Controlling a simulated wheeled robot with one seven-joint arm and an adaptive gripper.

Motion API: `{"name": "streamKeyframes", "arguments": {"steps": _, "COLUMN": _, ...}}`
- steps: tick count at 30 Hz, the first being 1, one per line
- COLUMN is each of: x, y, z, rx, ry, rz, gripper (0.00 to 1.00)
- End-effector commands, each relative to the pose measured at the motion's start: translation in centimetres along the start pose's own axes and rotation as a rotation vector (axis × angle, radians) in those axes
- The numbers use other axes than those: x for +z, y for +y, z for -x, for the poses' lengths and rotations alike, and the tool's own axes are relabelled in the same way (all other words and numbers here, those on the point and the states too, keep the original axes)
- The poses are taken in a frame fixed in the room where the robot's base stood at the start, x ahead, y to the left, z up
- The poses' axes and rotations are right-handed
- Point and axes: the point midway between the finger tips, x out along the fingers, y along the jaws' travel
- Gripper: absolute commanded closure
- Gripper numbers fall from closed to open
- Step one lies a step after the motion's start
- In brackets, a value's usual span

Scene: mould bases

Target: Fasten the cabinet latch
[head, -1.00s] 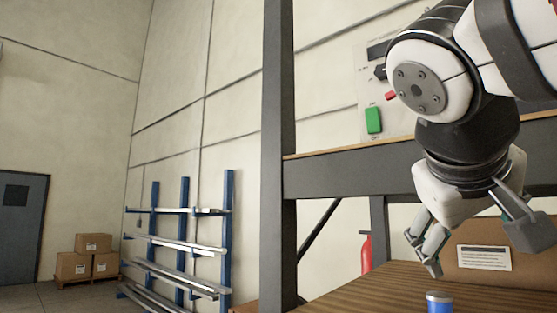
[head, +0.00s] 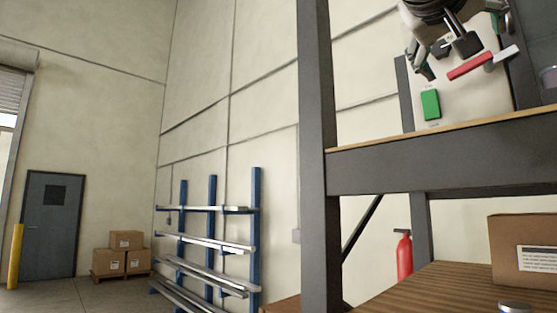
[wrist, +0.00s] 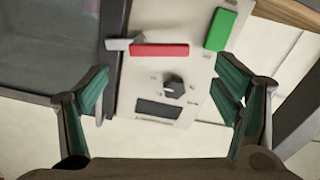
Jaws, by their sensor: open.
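The latch has a red handle (head: 470,66) with a pale grey end piece (head: 503,56). In the wrist view the red handle (wrist: 160,50) lies across the top of the pale control panel, and its grey end (wrist: 118,44) reaches to the dark edge of the glass-fronted cabinet (wrist: 45,50). My gripper (head: 446,58) is open in front of the panel, up and left of the handle in the head view. In the wrist view its two fingers (wrist: 167,88) stand wide apart, the handle beyond and between them. Nothing is between the fingers, and no contact shows.
A green button (head: 430,104) and a dark knob (wrist: 173,87) are on the panel beside the handle. A shelf edge (head: 450,130) runs below, with a dark upright post (head: 318,150) left. A cardboard box (head: 525,235) and a can (head: 515,308) stand on the lower wooden top.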

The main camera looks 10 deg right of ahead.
Motion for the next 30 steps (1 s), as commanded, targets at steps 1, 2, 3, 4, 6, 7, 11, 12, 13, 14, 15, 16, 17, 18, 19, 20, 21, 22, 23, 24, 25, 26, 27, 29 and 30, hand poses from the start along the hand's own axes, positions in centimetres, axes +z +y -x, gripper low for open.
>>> {"name": "streamKeyframes", "arguments": {"steps": 1, "x": 0.0, "y": 0.0, "z": -1.1, "rx": -0.001, "ry": -0.002, "rz": 0.002, "gripper": 0.18}}
{"name": "streamKeyframes", "arguments": {"steps": 2, "x": 0.0, "y": 0.0, "z": -1.7, "rx": 0.000, "ry": -0.003, "rz": 0.001, "gripper": 0.18}}
{"name": "streamKeyframes", "arguments": {"steps": 3, "x": 0.0, "y": 0.0, "z": -2.4, "rx": -0.001, "ry": -0.002, "rz": 0.002, "gripper": 0.18}}
{"name": "streamKeyframes", "arguments": {"steps": 4, "x": 0.0, "y": 0.0, "z": -3.0, "rx": 0.000, "ry": -0.003, "rz": 0.002, "gripper": 0.18}}
{"name": "streamKeyframes", "arguments": {"steps": 6, "x": 0.0, "y": 0.0, "z": -4.2, "rx": -0.001, "ry": -0.002, "rz": 0.002, "gripper": 0.18}}
{"name": "streamKeyframes", "arguments": {"steps": 7, "x": 0.0, "y": 0.0, "z": -4.6, "rx": 0.000, "ry": -0.003, "rz": 0.002, "gripper": 0.18}}
{"name": "streamKeyframes", "arguments": {"steps": 11, "x": 0.0, "y": 0.0, "z": -6.2, "rx": -0.001, "ry": -0.002, "rz": 0.002, "gripper": 0.18}}
{"name": "streamKeyframes", "arguments": {"steps": 12, "x": 0.0, "y": 0.0, "z": -6.6, "rx": -0.002, "ry": -0.001, "rz": 0.001, "gripper": 0.18}}
{"name": "streamKeyframes", "arguments": {"steps": 13, "x": 0.0, "y": 0.0, "z": -6.8, "rx": -0.002, "ry": -0.001, "rz": 0.001, "gripper": 0.18}}
{"name": "streamKeyframes", "arguments": {"steps": 14, "x": 0.0, "y": 0.0, "z": -7.0, "rx": -0.002, "ry": -0.001, "rz": 0.001, "gripper": 0.18}}
{"name": "streamKeyframes", "arguments": {"steps": 15, "x": 0.0, "y": 0.0, "z": -7.2, "rx": -0.001, "ry": -0.001, "rz": 0.001, "gripper": 0.18}}
{"name": "streamKeyframes", "arguments": {"steps": 16, "x": 0.0, "y": 0.0, "z": -7.3, "rx": -0.001, "ry": -0.001, "rz": 0.001, "gripper": 0.18}}
{"name": "streamKeyframes", "arguments": {"steps": 17, "x": 0.0, "y": 0.0, "z": -7.4, "rx": -0.001, "ry": -0.001, "rz": 0.001, "gripper": 0.18}}
{"name": "streamKeyframes", "arguments": {"steps": 18, "x": 0.0, "y": 0.0, "z": -7.4, "rx": -0.001, "ry": -0.001, "rz": 0.001, "gripper": 0.18}}
{"name": "streamKeyframes", "arguments": {"steps": 19, "x": 0.1, "y": 0.0, "z": -7.5, "rx": -0.002, "ry": -0.001, "rz": 0.001, "gripper": 0.18}}
{"name": "streamKeyframes", "arguments": {"steps": 20, "x": 0.1, "y": -0.1, "z": -7.5, "rx": -0.002, "ry": -0.001, "rz": 0.001, "gripper": 0.18}}
{"name": "streamKeyframes", "arguments": {"steps": 21, "x": 0.1, "y": -0.1, "z": -7.5, "rx": -0.002, "ry": -0.001, "rz": 0.001, "gripper": 0.18}}
{"name": "streamKeyframes", "arguments": {"steps": 22, "x": 0.1, "y": -0.1, "z": -7.5, "rx": -0.002, "ry": -0.001, "rz": 0.001, "gripper": 0.18}}
{"name": "streamKeyframes", "arguments": {"steps": 23, "x": 0.1, "y": -0.1, "z": -7.5, "rx": -0.002, "ry": -0.001, "rz": 0.001, "gripper": 0.18}}
{"name": "streamKeyframes", "arguments": {"steps": 24, "x": 0.1, "y": -0.1, "z": -7.5, "rx": -0.002, "ry": 0.000, "rz": 0.001, "gripper": 0.18}}
{"name": "streamKeyframes", "arguments": {"steps": 25, "x": 0.1, "y": -0.1, "z": -7.5, "rx": -0.002, "ry": 0.000, "rz": 0.001, "gripper": 0.18}}
{"name": "streamKeyframes", "arguments": {"steps": 26, "x": 0.1, "y": -0.1, "z": -7.5, "rx": -0.002, "ry": 0.000, "rz": 0.001, "gripper": 0.24}}
{"name": "streamKeyframes", "arguments": {"steps": 27, "x": 0.1, "y": -0.1, "z": -7.5, "rx": -0.002, "ry": 0.000, "rz": 0.001, "gripper": 0.33}}
{"name": "streamKeyframes", "arguments": {"steps": 29, "x": 0.0, "y": 0.0, "z": -7.4, "rx": -0.002, "ry": 0.000, "rz": 0.001, "gripper": 0.47}}
{"name": "streamKeyframes", "arguments": {"steps": 30, "x": 0.1, "y": -0.1, "z": -7.5, "rx": -0.002, "ry": 0.000, "rz": 0.001, "gripper": 0.56}}
